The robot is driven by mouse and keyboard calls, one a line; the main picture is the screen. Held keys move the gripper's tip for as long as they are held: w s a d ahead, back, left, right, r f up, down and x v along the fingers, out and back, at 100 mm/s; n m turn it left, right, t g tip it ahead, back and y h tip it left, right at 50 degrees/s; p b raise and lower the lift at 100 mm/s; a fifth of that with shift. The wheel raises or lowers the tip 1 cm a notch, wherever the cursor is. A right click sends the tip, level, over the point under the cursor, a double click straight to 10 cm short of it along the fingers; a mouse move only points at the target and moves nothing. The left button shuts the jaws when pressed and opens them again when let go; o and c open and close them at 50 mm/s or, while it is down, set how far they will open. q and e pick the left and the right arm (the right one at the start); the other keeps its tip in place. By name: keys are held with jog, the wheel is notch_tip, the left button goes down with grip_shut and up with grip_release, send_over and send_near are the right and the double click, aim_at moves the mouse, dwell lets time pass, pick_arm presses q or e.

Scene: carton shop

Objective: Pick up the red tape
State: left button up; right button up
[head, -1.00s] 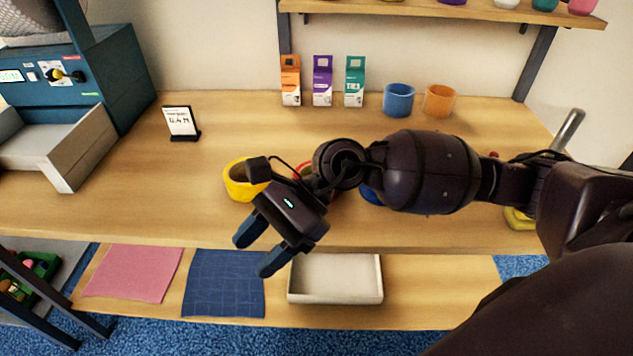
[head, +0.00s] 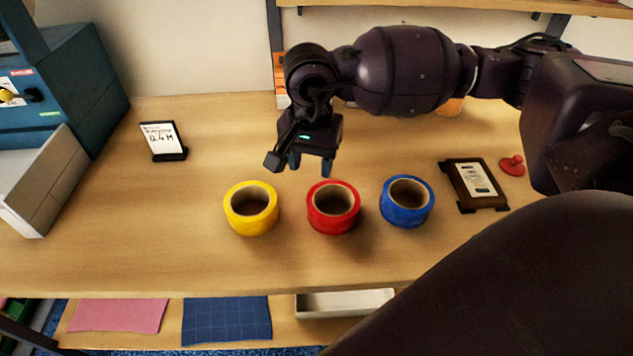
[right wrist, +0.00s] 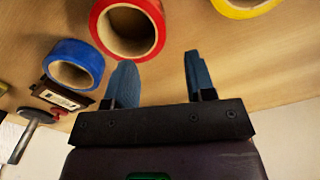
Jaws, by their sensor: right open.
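The red tape (head: 333,222) is a thick roll lying flat on the wooden table in the head view, between a yellow tape (head: 250,222) and a blue tape (head: 407,215). My right gripper (head: 311,170) is open and empty, above the table just behind the red tape. In the right wrist view the red tape (right wrist: 103,30) is beyond the fingertips of the right gripper (right wrist: 158,68), mostly past the left finger and apart from it. The blue tape (right wrist: 75,80) lies to its left there, the yellow tape (right wrist: 243,8) to its right. My left gripper is not in view.
A framed card (head: 475,183) and a red knobbed object (head: 512,165) lie right of the tapes. A small sign (head: 163,140) stands at left near a blue machine (head: 60,80). A lower shelf holds pink (head: 118,314) and blue cloths (head: 227,318) and a white tray (head: 345,303).

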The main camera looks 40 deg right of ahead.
aim_at(313, 195)
jog(key=shift+w+f, duration=0.2)
jog(key=shift+f, duration=0.05)
jog(key=f, duration=0.4)
jog(key=shift+s+f, duration=0.1)
jog(key=shift+s, duration=0.2)
jog(key=shift+f, duration=0.55)
jog(key=shift+f+b, duration=0.3)
jog(key=shift+f, duration=0.1)
notch_tip(313, 195, down, 4)
jog(key=shift+f, duration=0.1)
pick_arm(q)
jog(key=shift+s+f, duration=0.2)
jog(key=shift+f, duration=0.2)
pick_arm(e)
jog(key=shift+c, duration=0.3)
